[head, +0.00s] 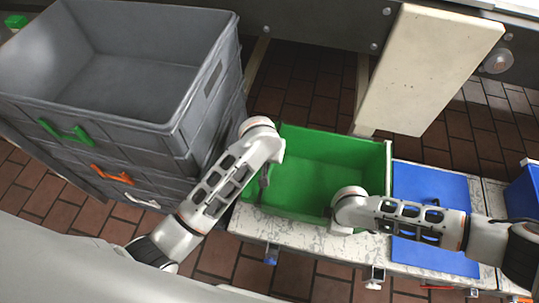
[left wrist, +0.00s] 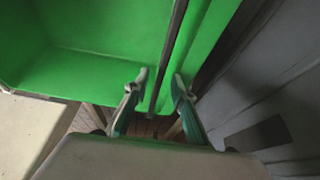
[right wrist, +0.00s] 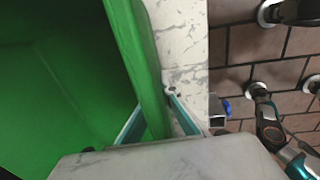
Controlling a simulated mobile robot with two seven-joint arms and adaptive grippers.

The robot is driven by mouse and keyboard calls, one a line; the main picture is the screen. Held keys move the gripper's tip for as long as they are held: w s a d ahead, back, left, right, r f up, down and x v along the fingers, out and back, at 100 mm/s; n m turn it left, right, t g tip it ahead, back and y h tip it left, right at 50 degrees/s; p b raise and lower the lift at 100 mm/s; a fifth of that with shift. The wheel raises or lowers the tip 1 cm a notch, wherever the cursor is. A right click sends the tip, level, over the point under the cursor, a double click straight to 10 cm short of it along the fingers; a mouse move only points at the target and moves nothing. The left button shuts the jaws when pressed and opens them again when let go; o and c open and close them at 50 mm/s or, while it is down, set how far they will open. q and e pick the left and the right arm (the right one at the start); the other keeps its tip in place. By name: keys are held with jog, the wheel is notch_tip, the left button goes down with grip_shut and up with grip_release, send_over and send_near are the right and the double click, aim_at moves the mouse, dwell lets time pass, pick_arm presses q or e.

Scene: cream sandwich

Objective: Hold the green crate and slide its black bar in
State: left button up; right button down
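The green crate (head: 318,152) stands open-topped on a pale bench in the middle of the head view. A thin dark bar (left wrist: 176,35) runs along the crate's wall in the left wrist view. My left gripper (left wrist: 160,80) points down at this wall, its fingers apart on either side of the bar's near end, with small gaps showing. In the head view my left gripper (head: 264,178) is partly hidden by its wrist. My right gripper (right wrist: 153,105) straddles the crate's near wall, fingers against both faces. The right fingertips are hidden in the head view.
Stacked grey crates (head: 110,90) with coloured handles stand close at the left. A blue panel (head: 440,190) lies on the bench (head: 310,232) to the right. A pale board (head: 428,70) rises behind. Brick floor shows around the bench.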

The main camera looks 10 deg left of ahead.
pick_arm(q)
jog(key=v, duration=0.7)
jog(key=shift+s+r, duration=0.15)
jog(key=shift+s, duration=0.05)
jog(key=v, duration=0.4)
jog(key=x, duration=1.1)
jog(key=shift+w+f, duration=0.2)
jog(key=shift+f, duration=0.05)
jog(key=shift+c, duration=0.4)
grip_shut()
